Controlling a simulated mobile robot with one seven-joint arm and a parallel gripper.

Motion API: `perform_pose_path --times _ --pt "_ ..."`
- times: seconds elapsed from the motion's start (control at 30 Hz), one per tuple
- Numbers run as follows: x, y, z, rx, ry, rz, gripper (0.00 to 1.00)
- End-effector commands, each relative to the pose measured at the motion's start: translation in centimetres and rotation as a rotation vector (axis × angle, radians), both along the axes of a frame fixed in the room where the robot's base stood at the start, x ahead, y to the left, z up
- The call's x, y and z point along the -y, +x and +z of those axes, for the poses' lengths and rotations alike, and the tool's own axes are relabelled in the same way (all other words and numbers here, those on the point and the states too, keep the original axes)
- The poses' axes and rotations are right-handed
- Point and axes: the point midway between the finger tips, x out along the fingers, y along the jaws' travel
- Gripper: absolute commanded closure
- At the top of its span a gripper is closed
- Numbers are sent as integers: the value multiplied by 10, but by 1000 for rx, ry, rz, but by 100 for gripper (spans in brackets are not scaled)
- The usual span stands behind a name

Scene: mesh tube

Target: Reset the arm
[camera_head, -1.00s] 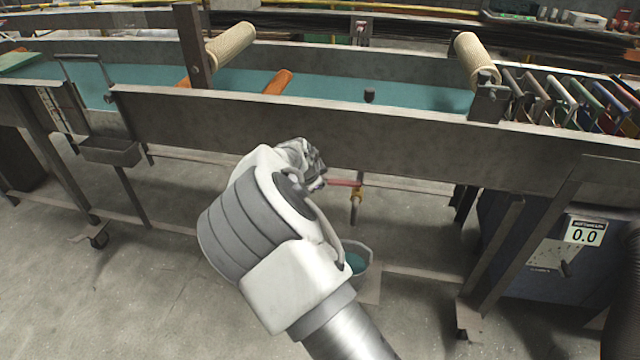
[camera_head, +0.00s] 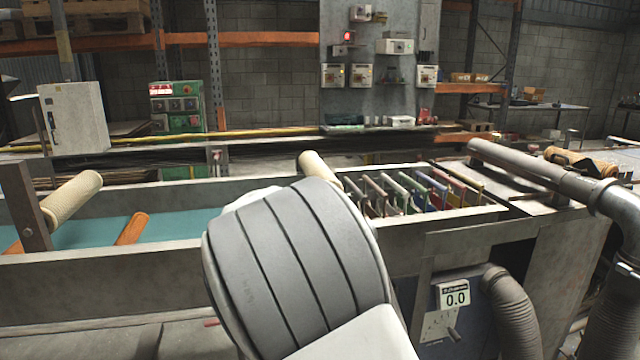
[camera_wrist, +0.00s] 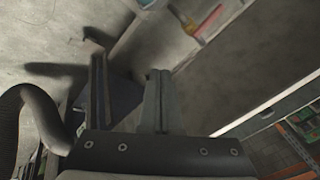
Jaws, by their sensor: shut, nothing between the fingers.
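My gripper (camera_wrist: 158,76) shows in the wrist view with its fingers together and nothing held. It hangs in the air above a grey concrete floor, beside the metal frame of a trough line. In the head view my arm's grey and white links fill the lower middle and hide my gripper.
In the head view a metal trough (camera_head: 170,262) with teal liquid crosses behind my arm. Cream rollers (camera_head: 70,202) and a rack of coloured plates (camera_head: 425,190) sit along it. A grey pipe (camera_head: 540,175) and a ribbed hose (camera_head: 512,310) stand at right.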

Motion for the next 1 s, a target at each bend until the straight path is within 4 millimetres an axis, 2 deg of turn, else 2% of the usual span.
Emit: perform_pose_path --times 0.03,0.2,0.37,0.5,0.8,1.0 --pt "19 -6 15 -10 14 8 100" --pt "71 -34 50 -32 29 72 100" --pt "113 -68 81 -29 31 149 100" --pt "147 -103 104 -12 16 224 100" --pt "204 -187 135 53 -84 388 100" --pt "234 -245 139 87 -206 485 100"
